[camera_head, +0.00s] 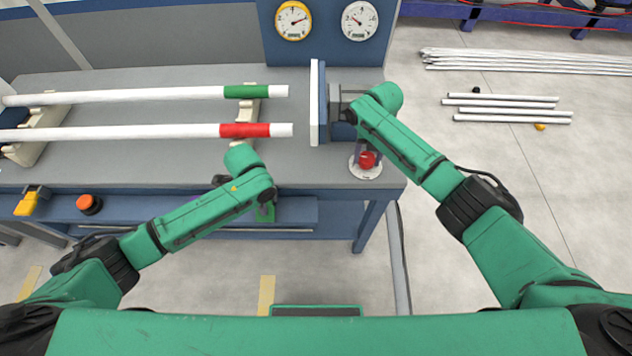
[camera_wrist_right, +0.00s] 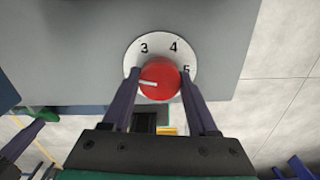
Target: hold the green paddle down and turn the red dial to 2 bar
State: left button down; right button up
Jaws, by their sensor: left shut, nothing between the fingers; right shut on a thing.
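The red dial (camera_head: 367,160) sits on a white numbered plate at the bench's front right corner. In the right wrist view the dial (camera_wrist_right: 160,80) lies between the fingers of my right gripper (camera_wrist_right: 158,88), shut on it. Its white mark points left; 3, 4 and 5 show above and right of it, and no 2 is visible. The green paddle (camera_head: 265,213) shows at the bench front, partly hidden by my left arm. My left gripper (camera_wrist_right: 24,136) is shut and empty beside the paddle at the left of the right wrist view; contact cannot be told.
Two white pipes, one with a green band (camera_head: 246,92) and one with a red band (camera_head: 245,130), lie on supports on the bench. A white upright plate (camera_head: 318,102) stands at their ends. Two gauges (camera_head: 293,21) (camera_head: 359,20) are behind. Loose pipes (camera_head: 510,110) lie on the floor.

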aim_at(367, 157)
pick_arm(q)
jog(key=shift+s+f, duration=0.2)
jog(key=shift+f, duration=0.05)
pick_arm(e)
jog(key=shift+n, duration=1.2)
pick_arm(q)
jog(key=shift+w+r, duration=0.1)
jog(key=shift+r, duration=2.05)
pick_arm(e)
jog(key=o, duration=1.2)
jog(key=shift+r, duration=3.55)
pick_arm(q)
jog(key=shift+r, duration=0.1)
